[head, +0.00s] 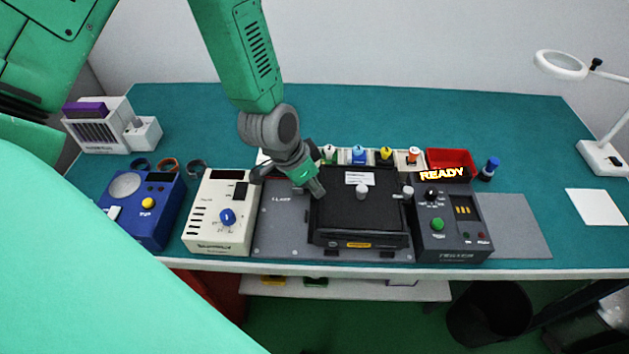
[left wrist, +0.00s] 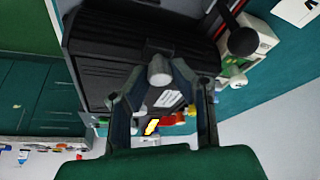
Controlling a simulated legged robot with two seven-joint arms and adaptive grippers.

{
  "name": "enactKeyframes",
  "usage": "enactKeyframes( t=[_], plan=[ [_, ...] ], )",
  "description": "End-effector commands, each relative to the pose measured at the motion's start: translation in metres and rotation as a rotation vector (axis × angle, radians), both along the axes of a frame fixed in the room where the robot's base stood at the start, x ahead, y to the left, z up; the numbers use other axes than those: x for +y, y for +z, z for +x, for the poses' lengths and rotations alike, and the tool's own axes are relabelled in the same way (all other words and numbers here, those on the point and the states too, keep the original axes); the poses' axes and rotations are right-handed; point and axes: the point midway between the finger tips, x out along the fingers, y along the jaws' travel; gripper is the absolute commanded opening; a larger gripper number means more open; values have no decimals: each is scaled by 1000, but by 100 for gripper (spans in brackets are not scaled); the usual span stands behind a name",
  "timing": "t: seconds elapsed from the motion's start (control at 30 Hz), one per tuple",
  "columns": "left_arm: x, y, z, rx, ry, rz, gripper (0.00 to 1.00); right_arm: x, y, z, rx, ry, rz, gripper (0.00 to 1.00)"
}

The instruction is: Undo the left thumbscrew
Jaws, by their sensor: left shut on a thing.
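A black lidded box (head: 357,222) sits on a grey base plate on the bench. My left gripper (head: 317,190) points down at the box's left edge. In the left wrist view, its fingers (left wrist: 159,74) are closed around a pale grey round knob (left wrist: 160,68), the left thumbscrew. In the head view the gripper hides that thumbscrew. A similar grey knob (head: 408,190) shows at the box's right edge, and another pale knob (head: 362,190) stands on the lid. Whether the held thumbscrew is loose cannot be told. My right gripper is not in view.
A cream unit with a blue knob (head: 222,212) stands left of the plate. A dark tester (head: 452,228) with a lit READY sign (head: 442,174) stands close on the right. Small coloured bins and a red tray (head: 450,158) line the back. The teal bench behind is clear.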

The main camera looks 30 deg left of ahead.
Motion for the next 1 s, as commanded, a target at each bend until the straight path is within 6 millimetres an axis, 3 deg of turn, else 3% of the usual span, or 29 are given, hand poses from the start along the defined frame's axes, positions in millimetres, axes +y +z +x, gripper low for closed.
enactKeyframes(
  t=[0.33, 0.87, 0.9, 0.93, 1.0],
  plan=[
    [-1, 1, 1, -2, 140, 0, 0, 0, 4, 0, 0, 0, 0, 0],
    [-1, 1, 1, -2, 165, -1, 0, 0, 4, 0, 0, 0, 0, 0],
    [-1, 1, 1, -2, 165, -1, 23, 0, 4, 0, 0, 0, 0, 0],
    [-1, 1, 1, -2, 165, -1, 33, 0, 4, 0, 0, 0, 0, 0],
    [-1, 0, 1, -2, 165, -1, 39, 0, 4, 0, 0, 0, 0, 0]
  ],
)
